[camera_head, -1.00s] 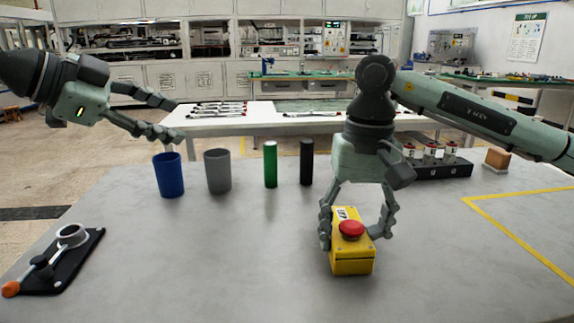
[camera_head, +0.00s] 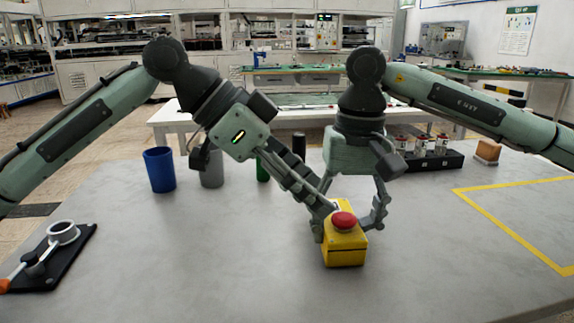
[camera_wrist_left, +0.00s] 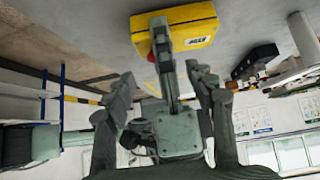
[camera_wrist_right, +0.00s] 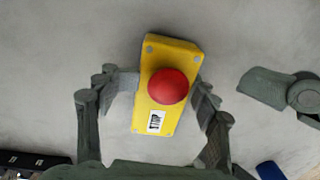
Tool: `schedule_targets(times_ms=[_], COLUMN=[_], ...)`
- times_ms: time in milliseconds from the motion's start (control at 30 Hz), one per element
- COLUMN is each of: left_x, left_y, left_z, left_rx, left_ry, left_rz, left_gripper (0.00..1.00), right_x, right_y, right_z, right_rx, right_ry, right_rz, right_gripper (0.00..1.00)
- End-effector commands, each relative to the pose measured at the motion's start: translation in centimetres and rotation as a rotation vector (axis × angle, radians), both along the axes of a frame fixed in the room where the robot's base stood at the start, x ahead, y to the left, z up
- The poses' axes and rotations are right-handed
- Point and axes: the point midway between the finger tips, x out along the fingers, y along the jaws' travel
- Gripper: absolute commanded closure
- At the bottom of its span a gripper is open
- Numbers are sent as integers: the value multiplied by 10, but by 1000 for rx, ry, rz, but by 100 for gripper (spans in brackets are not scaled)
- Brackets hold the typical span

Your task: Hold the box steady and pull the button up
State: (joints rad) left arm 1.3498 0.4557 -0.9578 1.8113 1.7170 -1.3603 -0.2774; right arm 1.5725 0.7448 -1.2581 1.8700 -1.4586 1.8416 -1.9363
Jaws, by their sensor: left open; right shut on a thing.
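The yellow box (camera_head: 345,252) with a red button (camera_head: 343,221) on top stands on the grey table. My right gripper (camera_head: 347,226) is shut on the box, with a finger on each of two opposite sides. The right wrist view shows the box (camera_wrist_right: 157,115) between those fingers, the button (camera_wrist_right: 168,86) and a "STOP" label. My left gripper (camera_head: 322,207) is open and comes down from the upper left, its tips close to the button. I cannot tell whether they touch it. In the left wrist view the box (camera_wrist_left: 195,28) is beyond its spread fingers.
A blue cup (camera_head: 160,170) and a grey cup (camera_head: 211,176) stand left, behind my left arm. Green and black cylinders are partly hidden. A black fixture (camera_head: 50,262) lies front left. The front table is clear.

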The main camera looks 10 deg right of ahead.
Motion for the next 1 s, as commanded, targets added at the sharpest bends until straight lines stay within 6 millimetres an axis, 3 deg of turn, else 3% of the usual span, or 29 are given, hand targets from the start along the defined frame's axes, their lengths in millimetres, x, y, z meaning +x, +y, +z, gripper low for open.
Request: schedule_targets(times_ms=[333,733,1000], left_x=[0,0,0], left_y=[-36,-42,-42], left_z=[-36,-42,-42], left_rx=[-1,0,0], left_ry=[-1,-1,-1], left_rz=[1,1,1], left_gripper=[45,45,76], right_x=[0,0,0], right_y=[0,0,0], right_z=[1,0,0], right_rx=[0,1,0], right_ry=[-1,-1,-1], right_rz=[0,0,0], right_gripper=[75,75,75])
